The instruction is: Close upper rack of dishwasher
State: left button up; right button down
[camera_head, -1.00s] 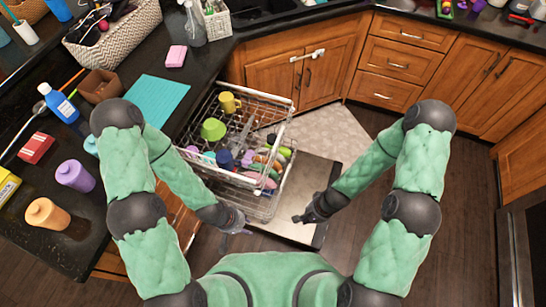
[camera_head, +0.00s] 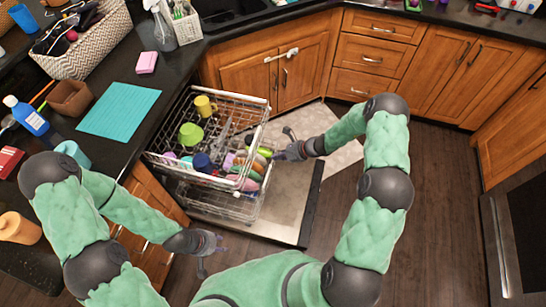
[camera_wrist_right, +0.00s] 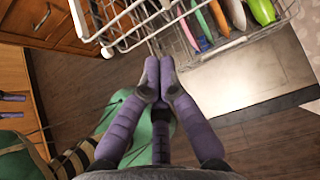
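The dishwasher's upper rack (camera_head: 261,128) is a white wire basket, pulled out and loaded with cups and plates. The rack's wires also show in the right wrist view (camera_wrist_right: 132,40). My left gripper (camera_head: 212,253) is empty and open, below the racks near the lower cabinet. The lower rack (camera_head: 236,208) is also out, under the upper one.
The dishwasher door (camera_head: 287,207) lies open and flat beneath the racks. The dark countertop (camera_head: 150,112) at left holds a teal mat (camera_head: 118,110), a pink sponge (camera_head: 146,62) and bottles. Open wooden floor (camera_head: 450,200) lies to the right.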

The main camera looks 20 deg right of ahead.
aim_at(249, 159)
jog(key=x, duration=0.3)
jog(key=a+r+b+x, duration=0.1)
jog(key=x, duration=0.3)
jog(key=w+r+b+x, duration=0.1)
jog(key=x, duration=0.2)
jog(key=shift+a+f, duration=0.2)
jog(key=shift+a, duration=0.2)
pick_arm(q)
notch_tip(249, 159, down, 3)
jog(key=shift+r, duration=0.15)
pick_arm(e)
jog(key=shift+w, duration=0.1)
